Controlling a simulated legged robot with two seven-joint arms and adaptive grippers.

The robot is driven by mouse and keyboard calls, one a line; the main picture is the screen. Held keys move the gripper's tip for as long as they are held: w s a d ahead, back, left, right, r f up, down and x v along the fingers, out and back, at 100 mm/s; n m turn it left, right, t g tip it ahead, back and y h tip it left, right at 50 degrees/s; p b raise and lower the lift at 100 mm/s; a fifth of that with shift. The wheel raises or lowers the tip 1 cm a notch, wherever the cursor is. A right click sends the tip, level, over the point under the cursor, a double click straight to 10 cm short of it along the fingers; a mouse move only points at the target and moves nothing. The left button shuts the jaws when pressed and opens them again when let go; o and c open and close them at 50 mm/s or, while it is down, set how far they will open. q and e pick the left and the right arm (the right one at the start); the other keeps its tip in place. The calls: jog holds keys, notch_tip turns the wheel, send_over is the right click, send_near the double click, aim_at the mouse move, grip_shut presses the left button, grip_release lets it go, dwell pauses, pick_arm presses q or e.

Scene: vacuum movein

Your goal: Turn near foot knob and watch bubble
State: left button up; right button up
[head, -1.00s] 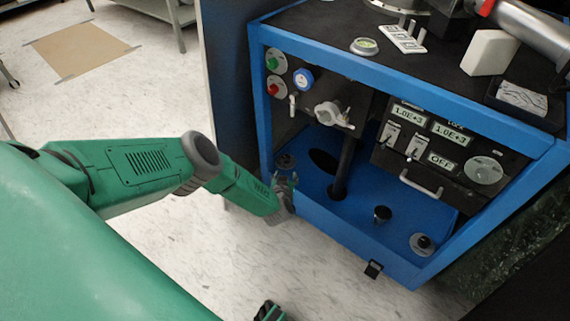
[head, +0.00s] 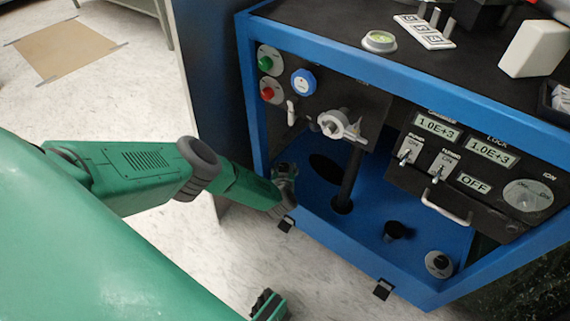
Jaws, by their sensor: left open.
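The bubble level (head: 379,41) is a round disc with a pale green face on the cart's black top; the bubble's position is too small to tell. A foot knob (head: 439,263), dark on a light round plate, sits at the right front corner of the blue lower deck (head: 400,270). My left gripper (head: 285,172) is open at the deck's left front corner, hiding the other foot knob there; I cannot tell whether it touches that knob. A green and dark part at the bottom edge may be my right gripper (head: 268,304); its jaws are unclear.
The blue-framed cart (head: 400,76) carries a valve handle (head: 342,126), a blue gauge (head: 303,82), buttons and a display panel (head: 460,160). A black post stands on the deck.

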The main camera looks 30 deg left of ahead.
pick_arm(q)
jog(key=shift+a+f, duration=0.1)
jog(key=shift+a, duration=0.2)
jog(key=shift+a+f, duration=0.1)
jog(key=shift+a, duration=0.1)
jog(key=c, duration=0.9)
jog(key=shift+d, duration=0.2)
jog(key=shift+s+f, duration=0.1)
jog(key=o, duration=0.9)
